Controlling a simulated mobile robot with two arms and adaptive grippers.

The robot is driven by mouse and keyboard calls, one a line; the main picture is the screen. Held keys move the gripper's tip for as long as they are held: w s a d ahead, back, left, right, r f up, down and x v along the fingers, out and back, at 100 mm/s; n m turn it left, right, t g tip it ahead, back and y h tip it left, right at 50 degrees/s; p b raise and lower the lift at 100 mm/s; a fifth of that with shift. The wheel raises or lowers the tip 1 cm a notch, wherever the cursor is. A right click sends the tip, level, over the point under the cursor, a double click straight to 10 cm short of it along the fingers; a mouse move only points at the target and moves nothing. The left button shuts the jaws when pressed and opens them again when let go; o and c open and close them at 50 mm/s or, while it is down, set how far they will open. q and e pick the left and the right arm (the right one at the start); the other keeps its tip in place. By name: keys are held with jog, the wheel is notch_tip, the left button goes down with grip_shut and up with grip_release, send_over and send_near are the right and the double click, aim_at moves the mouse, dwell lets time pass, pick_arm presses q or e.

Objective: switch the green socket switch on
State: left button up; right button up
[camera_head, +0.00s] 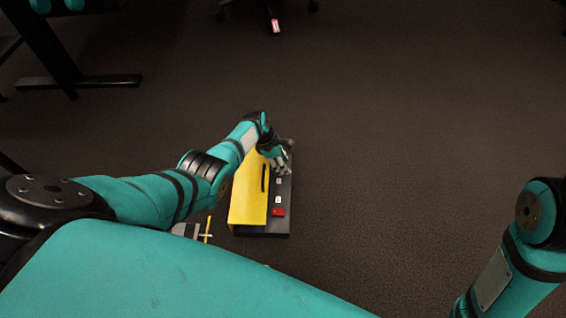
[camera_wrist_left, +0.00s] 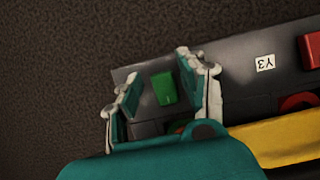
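The green socket switch (camera_wrist_left: 163,88) is a small green block near the end of a dark panel (camera_wrist_left: 235,55) in the left wrist view. My left gripper (camera_wrist_left: 156,86) is open, with one pale-tipped finger on each side of the switch and a visible gap to it. I cannot tell how high the fingertips are above the panel. In the head view, the left gripper (camera_head: 282,165) is over the far end of the panel (camera_head: 262,231) and hides the green switch. My right arm is at the right edge, its gripper out of frame.
A yellow box-like part (camera_head: 247,200) with a black handle runs along the panel's left side. A red switch (camera_head: 278,212) sits at the near end, with white labels beyond it. A label "Y3" (camera_wrist_left: 265,63) shows in the wrist view. The floor to the right is clear.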

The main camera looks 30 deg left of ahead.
pick_arm(q)
jog(key=shift+o, duration=0.2)
jog(key=v, duration=1.2)
jog(key=shift+s, duration=0.1)
dwell(0.3)
